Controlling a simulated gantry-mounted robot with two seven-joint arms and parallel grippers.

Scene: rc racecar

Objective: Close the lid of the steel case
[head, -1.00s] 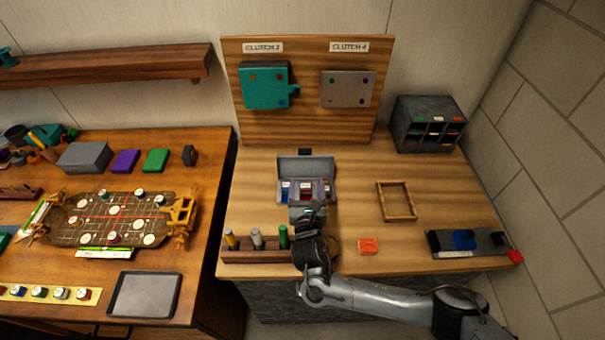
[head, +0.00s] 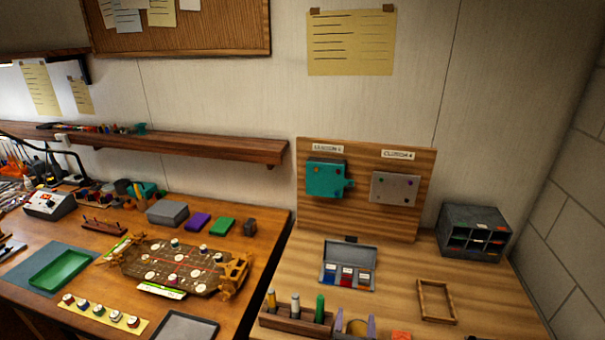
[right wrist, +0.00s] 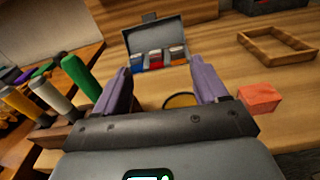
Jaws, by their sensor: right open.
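The steel case (head: 346,284) is a small grey box on the right-hand wooden bench. Its lid (head: 350,255) stands open, tilted up at the back, and blue, red and orange items show inside. The case also shows ahead in the right wrist view (right wrist: 158,66), with its raised lid (right wrist: 154,37) behind the items. My right gripper (head: 354,323) has purple fingers, spread open and empty, at the bottom of the head view. In the right wrist view my right gripper (right wrist: 160,79) points toward the case, apart from it. My left gripper is not in view.
A wooden rack (head: 296,318) with upright coloured cylinders stands left of my right gripper. A round yellow thing (right wrist: 181,100) lies between the fingers' lines of sight. An orange-red block (right wrist: 259,98) and a wooden frame (head: 437,301) are to the right. The clutch board (head: 367,221) stands behind.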

